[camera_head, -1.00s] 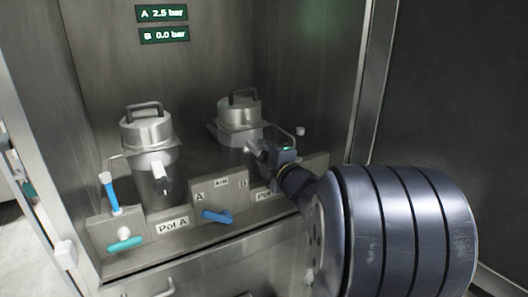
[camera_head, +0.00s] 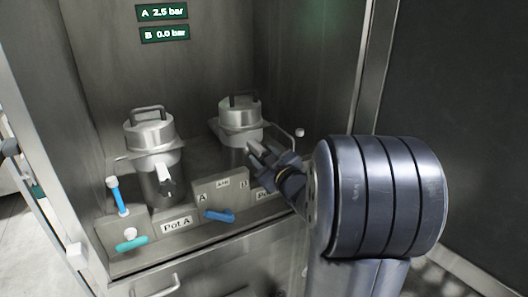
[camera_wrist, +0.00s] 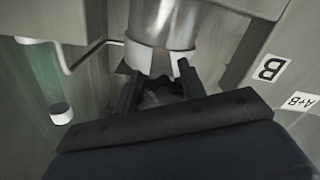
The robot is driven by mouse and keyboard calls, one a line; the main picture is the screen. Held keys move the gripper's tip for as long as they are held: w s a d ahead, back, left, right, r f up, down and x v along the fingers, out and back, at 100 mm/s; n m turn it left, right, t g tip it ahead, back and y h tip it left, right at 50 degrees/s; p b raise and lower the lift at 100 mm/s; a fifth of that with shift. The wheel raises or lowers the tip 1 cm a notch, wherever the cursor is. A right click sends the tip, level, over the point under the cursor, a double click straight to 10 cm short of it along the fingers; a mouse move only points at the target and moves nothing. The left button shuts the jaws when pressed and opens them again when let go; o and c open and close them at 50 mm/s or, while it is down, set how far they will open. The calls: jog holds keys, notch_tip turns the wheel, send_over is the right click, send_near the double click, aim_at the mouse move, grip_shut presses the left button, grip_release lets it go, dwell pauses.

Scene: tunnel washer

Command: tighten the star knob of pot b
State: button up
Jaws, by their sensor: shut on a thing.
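Pot B (camera_head: 238,112) is the right metal pot, with a clamped lid and a top handle. My gripper (camera_head: 254,150) is at its front, jaws pointing at the pot. In the wrist view pot B (camera_wrist: 162,25) fills the top middle, and my gripper (camera_wrist: 158,85) has one finger on each side of a dark star knob (camera_wrist: 154,98). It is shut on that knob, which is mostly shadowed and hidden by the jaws. The head view does not show the knob clearly.
Pot A (camera_head: 150,135) stands to the left. In front are a panel (camera_head: 232,187) with a blue lever (camera_head: 219,215), and a teal lever (camera_head: 132,244). The display (camera_head: 163,34) reads B 0.0 bar. A thin pipe (camera_wrist: 85,62) and white knob (camera_wrist: 61,113) are near my gripper.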

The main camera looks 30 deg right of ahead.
jog(key=m+p, duration=0.2)
jog(key=m, duration=0.2)
jog(key=shift+m, duration=0.3)
jog(key=shift+a+f+m+p, duration=0.1)
jog(key=shift+m+p, duration=0.5)
jog(key=shift+m, duration=1.3)
jog(key=o, duration=1)
jog(key=shift+s, duration=0.1)
jog(key=s, duration=0.5)
jog(key=s+b, duration=0.1)
jog(key=s, duration=0.4)
jog(key=shift+s+d, duration=0.2)
jog(key=shift+s, duration=0.15)
jog(key=shift+w, duration=0.1)
